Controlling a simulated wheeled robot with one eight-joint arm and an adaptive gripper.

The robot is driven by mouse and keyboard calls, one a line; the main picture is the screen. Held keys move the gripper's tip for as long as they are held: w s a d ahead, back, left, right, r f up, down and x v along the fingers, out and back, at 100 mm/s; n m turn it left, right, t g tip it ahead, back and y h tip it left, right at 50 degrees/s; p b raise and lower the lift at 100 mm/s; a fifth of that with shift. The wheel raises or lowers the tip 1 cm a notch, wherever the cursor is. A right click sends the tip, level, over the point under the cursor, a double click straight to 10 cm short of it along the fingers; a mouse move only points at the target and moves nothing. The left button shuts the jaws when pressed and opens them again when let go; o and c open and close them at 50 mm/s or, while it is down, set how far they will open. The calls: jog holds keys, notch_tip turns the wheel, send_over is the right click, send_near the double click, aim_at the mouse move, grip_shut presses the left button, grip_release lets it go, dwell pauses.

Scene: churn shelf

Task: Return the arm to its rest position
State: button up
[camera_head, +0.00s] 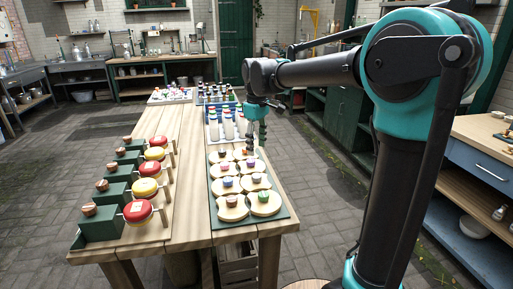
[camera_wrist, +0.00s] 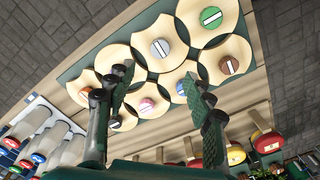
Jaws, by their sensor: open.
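My arm stands at the right of the head view and reaches left over the wooden table (camera_head: 188,135). My gripper (camera_head: 256,140) hangs down from it near the table's right edge, by the far end of the green tray with pale round boards. In the wrist view my gripper (camera_wrist: 157,82) has its two dark fingers spread apart, with nothing between them. The round boards and their coloured discs show beyond the fingers. I cannot tell the exact height of the fingers above the tray.
The green tray (camera_head: 240,225) carries several round boards with coloured lids. A crate of white bottles (camera_head: 228,125) stands just behind. Red and yellow round pieces (camera_head: 138,212) on green blocks line the table's left. A blue-drawered workbench (camera_head: 480,165) is at right. Paved floor left is clear.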

jog(key=s+d+f+m+t, duration=0.2)
jog(key=s+d+f+m, duration=0.4)
jog(key=s+d+f, duration=0.3)
jog(key=s+d+f+m+t, duration=0.2)
jog(key=s+d+f+m, duration=0.4)
jog(key=s+d+f, duration=0.4)
jog(key=d+f, duration=0.2)
jog(key=d, duration=0.2)
jog(key=shift+s+d, duration=0.15)
jog(key=shift+d, duration=0.25)
